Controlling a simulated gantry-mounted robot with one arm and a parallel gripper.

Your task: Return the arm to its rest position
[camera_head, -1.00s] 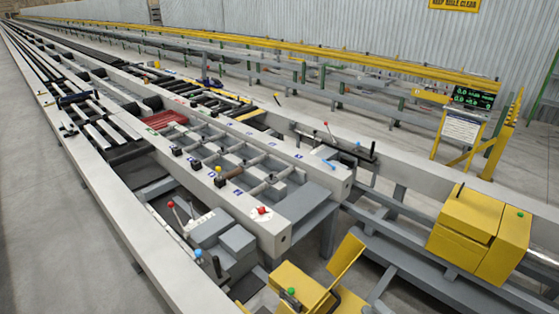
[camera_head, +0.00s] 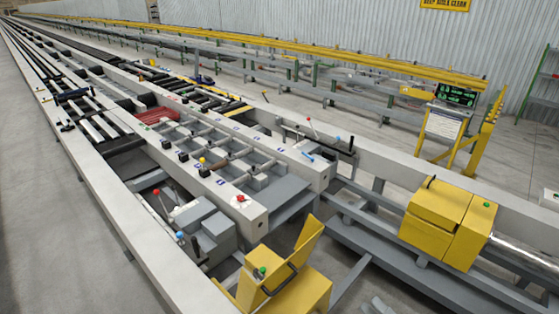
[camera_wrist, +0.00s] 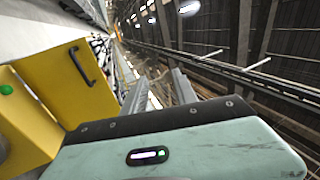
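My gripper (camera_wrist: 160,92) shows in the wrist view beyond the pale green wrist housing. Its two grey fingers stand apart with nothing seen between them, so it is open and empty. A yellow cabinet with a black handle (camera_wrist: 85,85) is close to the left of the fingers, apart from them as far as I can see. In the head view a small grey piece (camera_head: 377,305) shows at the bottom edge; I cannot tell whether it is part of my gripper. The rest of my arm is not clearly seen there.
In the head view, a yellow box (camera_head: 288,285) with a raised lid stands at the front. A larger yellow box (camera_head: 440,222) is to the right. The long runout table (camera_head: 95,175) runs to the far left. A display (camera_head: 455,95) stands behind. Bare floor lies at left.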

